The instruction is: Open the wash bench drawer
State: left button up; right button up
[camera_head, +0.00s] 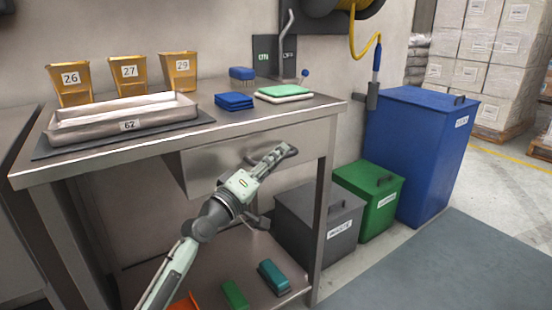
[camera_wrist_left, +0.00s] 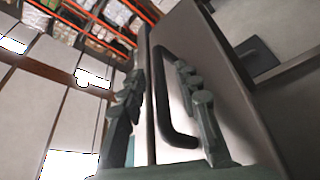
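The wash bench (camera_head: 95,160) is a steel table with a drawer under its top. The drawer front (camera_head: 205,163) is plain grey metal; it also shows in the left wrist view (camera_wrist_left: 205,50). Its black bar handle (camera_wrist_left: 163,95) stands out from the front. In the head view the handle (camera_head: 291,151) is partly hidden by my left gripper (camera_head: 273,158). In the left wrist view my left gripper (camera_wrist_left: 168,105) is open, with one finger on each side of the handle bar. I cannot tell whether either finger touches it. My right gripper is out of view.
Grey (camera_head: 318,225), green (camera_head: 369,195) and blue (camera_head: 425,140) bins stand to the right. The lower shelf (camera_head: 215,265) holds coloured items.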

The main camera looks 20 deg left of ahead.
pick_arm(q)
jog(key=shift+c, duration=0.4)
grip_shut()
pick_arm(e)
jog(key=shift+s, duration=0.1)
